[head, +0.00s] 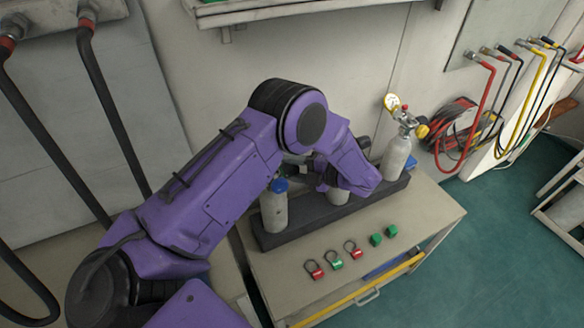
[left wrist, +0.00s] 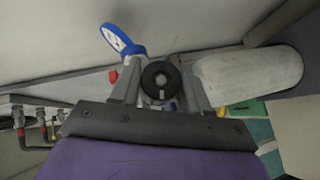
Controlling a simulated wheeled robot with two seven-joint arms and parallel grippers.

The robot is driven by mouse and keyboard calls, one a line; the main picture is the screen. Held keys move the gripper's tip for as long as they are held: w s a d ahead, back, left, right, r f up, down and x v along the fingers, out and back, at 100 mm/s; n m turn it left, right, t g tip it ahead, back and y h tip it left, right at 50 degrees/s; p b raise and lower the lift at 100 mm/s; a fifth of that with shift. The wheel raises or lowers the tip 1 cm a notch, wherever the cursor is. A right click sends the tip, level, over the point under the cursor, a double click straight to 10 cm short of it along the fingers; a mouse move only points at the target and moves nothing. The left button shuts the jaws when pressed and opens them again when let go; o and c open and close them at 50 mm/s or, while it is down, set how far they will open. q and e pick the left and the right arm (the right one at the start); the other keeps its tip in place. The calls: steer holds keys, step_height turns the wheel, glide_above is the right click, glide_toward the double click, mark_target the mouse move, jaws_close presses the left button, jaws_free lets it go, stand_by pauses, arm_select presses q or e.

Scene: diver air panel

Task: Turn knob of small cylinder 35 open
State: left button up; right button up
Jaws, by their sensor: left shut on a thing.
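My left gripper (left wrist: 160,88) is shut on a round black knob (left wrist: 158,76), with one grey finger on each side of it in the left wrist view. A pale grey cylinder (left wrist: 250,76) lies to the right of the fingers there. In the head view my purple forearm hides most of the middle cylinder (head: 338,196) and the gripper's contact. A grey cylinder with a blue top (head: 274,208) stands left of it. A cylinder with a gauge (head: 396,158) stands at the right. No number 35 is readable. My right gripper is not in view.
The cylinders stand in a dark rack (head: 312,222) on a bench (head: 440,212). Several red and green locks or tags (head: 336,260) lie in front of it. Coiled hoses (head: 455,135) hang at right. A blue-rimmed item (left wrist: 122,40) is close to the fingers.

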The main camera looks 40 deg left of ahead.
arm_select(q)
steer(key=shift+f, duration=0.1)
stand_by(0.3)
steer(key=shift+f+n+y+b, duration=0.25)
steer(key=shift+y+b, duration=0.35)
steer(key=shift+b, duration=0.5)
steer(key=n+y+b, duration=0.2)
steer(key=b, duration=0.2)
steer(key=shift+g+y+b, duration=0.3)
steer(key=shift+y+b, duration=0.1)
steer(key=shift+s+r+n+g+y+b, duration=0.1)
steer(key=shift+r+n+g+y+b, duration=0.15)
steer(key=shift+n+y+b, duration=0.6)
steer(key=shift+b, duration=0.35)
steer(key=o, duration=1)
